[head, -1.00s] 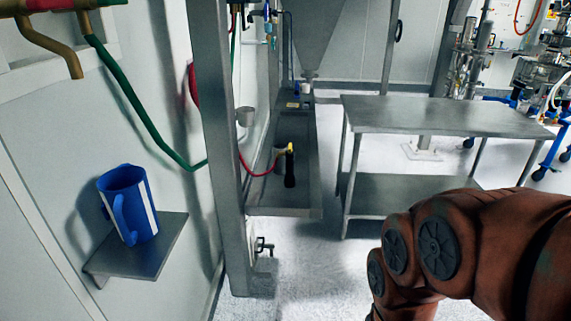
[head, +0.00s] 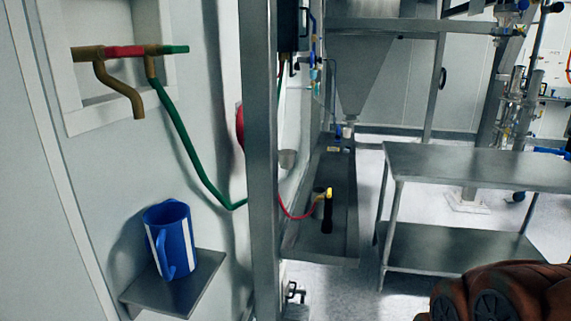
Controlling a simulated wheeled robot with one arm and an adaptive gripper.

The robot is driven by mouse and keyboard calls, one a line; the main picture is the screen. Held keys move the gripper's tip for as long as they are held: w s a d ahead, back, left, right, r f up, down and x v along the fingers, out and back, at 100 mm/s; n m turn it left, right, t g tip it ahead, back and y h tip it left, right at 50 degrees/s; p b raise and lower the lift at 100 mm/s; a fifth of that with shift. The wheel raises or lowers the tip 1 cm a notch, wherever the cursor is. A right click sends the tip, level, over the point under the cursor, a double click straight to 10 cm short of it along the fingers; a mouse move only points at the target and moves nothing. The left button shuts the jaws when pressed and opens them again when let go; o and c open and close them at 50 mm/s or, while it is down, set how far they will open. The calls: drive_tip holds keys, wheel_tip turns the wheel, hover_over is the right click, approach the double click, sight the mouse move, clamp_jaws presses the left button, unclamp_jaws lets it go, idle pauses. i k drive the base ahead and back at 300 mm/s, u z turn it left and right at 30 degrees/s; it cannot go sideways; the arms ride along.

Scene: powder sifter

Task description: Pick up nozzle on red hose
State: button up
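The nozzle (head: 327,213) is black with a yellow tip and stands or leans on a long grey metal tray (head: 345,245) behind the steel post. My gripper is not in view. Only part of my reddish-brown arm shows at the bottom right, well apart from the nozzle.
A steel post (head: 262,160) stands left of the tray. A two-level steel table (head: 470,165) is to its right. A blue jug (head: 172,240) sits on a wall shelf (head: 205,275), below a green hose (head: 190,150). A hopper (head: 368,75) hangs above the tray's far end. Pale floor shows between tray and table.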

sight(327, 227)
drive_tip(key=z, duration=1.1)
drive_tip(key=i, duration=2.2)
drive_tip(key=u, duration=3.1)
